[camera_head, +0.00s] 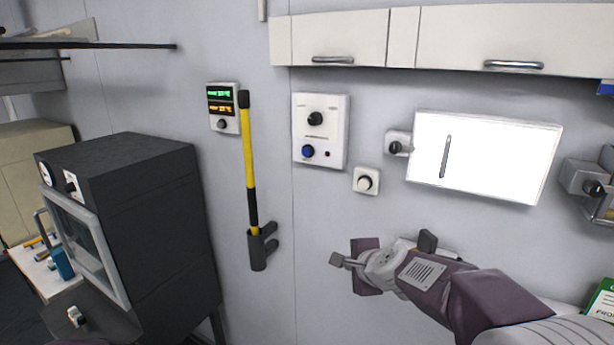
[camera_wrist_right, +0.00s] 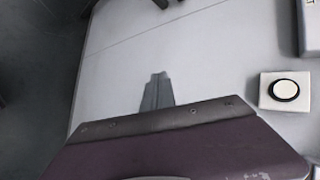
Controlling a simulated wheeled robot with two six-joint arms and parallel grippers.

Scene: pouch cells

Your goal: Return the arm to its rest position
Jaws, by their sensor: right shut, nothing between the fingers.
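My right arm comes in from the lower right in the head view. In the right wrist view the purple edge of my gripper's housing fills the bottom. My left arm and gripper are not in view.
A yellow-black rod (camera_head: 249,155) stands in a holder. A black oven (camera_head: 150,200) stands left. Cabinets (camera_head: 345,35) hang above. Bare wall surrounds the gripper.

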